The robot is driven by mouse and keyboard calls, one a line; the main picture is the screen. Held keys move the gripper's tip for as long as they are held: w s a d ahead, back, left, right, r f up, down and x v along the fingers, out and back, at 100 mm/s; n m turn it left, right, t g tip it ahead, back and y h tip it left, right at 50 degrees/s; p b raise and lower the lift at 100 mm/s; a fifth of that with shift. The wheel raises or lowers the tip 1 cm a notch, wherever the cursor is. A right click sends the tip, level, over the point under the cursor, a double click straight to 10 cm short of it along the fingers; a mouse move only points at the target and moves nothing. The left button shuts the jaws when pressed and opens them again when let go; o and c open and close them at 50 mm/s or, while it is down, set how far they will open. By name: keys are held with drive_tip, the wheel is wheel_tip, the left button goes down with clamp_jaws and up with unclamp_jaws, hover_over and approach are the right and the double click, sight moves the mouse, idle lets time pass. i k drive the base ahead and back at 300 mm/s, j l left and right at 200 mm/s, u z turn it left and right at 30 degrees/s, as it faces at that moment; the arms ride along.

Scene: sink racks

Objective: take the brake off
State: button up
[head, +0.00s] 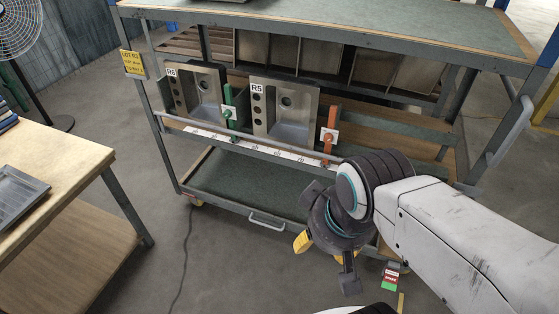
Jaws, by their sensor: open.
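The wheeled rack cart (250,222) stands ahead with its lower deck near the floor. A small red, white and green marked piece (391,276) shows low by the cart's near right corner. It may be the brake, but it is too small to tell, and its setting is unclear. My gripper (325,260) is open and empty, pointing down in front of the cart's lower right part. It is left of the marked piece and apart from it in the picture. My arm and gripper hide much of that corner, including any wheel there.
Two steel sinks labelled R6 (201,95) and R5 (286,108) sit in the rack beside a green lever (229,108) and an orange lever (330,135). A wooden table (60,155) stands at left. A cable (185,260) crosses otherwise open floor.

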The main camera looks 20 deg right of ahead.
sight(390, 278)
drive_tip(key=l+z, duration=0.1)
drive_tip(key=z, duration=0.8)
drive_tip(key=l+z, duration=0.15)
drive_tip(key=z, duration=0.3)
drive_tip(key=i+z, duration=0.1)
drive_tip(key=z, duration=0.35)
